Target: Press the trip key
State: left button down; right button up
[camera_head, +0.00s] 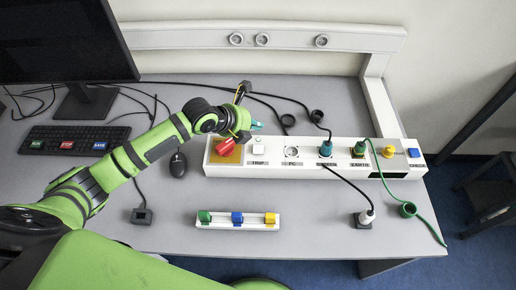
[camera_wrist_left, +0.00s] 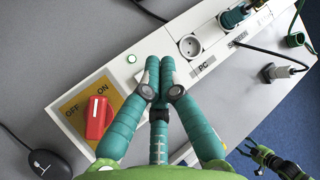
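The trip key (camera_head: 258,148) is a small white key above the TRIP label on the white panel strip (camera_head: 300,172), between the red switch and the PC socket. My left gripper (camera_head: 256,126) is above and behind it in the head view, with part of its teal fingers showing. In the left wrist view the left gripper (camera_wrist_left: 160,64) has its teal fingers together with nothing seen between them. They cover the trip key there; whether they touch it cannot be told. My right gripper (camera_wrist_left: 246,149) shows small and dark at the lower right of the wrist view.
The red OFF/ON switch (camera_wrist_left: 98,117) on its yellow plate is close left of the fingers. The PC socket (camera_head: 291,153) is empty. A block with coloured clips (camera_head: 237,226) lies in front.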

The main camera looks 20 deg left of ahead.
pick_arm(q)
jog(key=b, duration=0.6)
send_over(255, 150)
notch_tip(255, 150, down, 8)
jog(key=shift+w+r, duration=0.1)
jog(key=shift+r, duration=0.1)
jog(key=shift+f+b, duration=0.45)
jog(key=shift+f, duration=0.1)
jog(key=shift+d, duration=0.1)
jog(key=shift+f+b, duration=0.3)
jog(key=shift+f, duration=0.1)
jog(key=shift+f+b, duration=0.3)
jog(key=shift+f, duration=0.1)
dwell(0.8)
jog(key=shift+r, duration=0.1)
dwell(0.3)
jog(key=shift+r+p, duration=0.7)
jog(key=shift+r, duration=0.05)
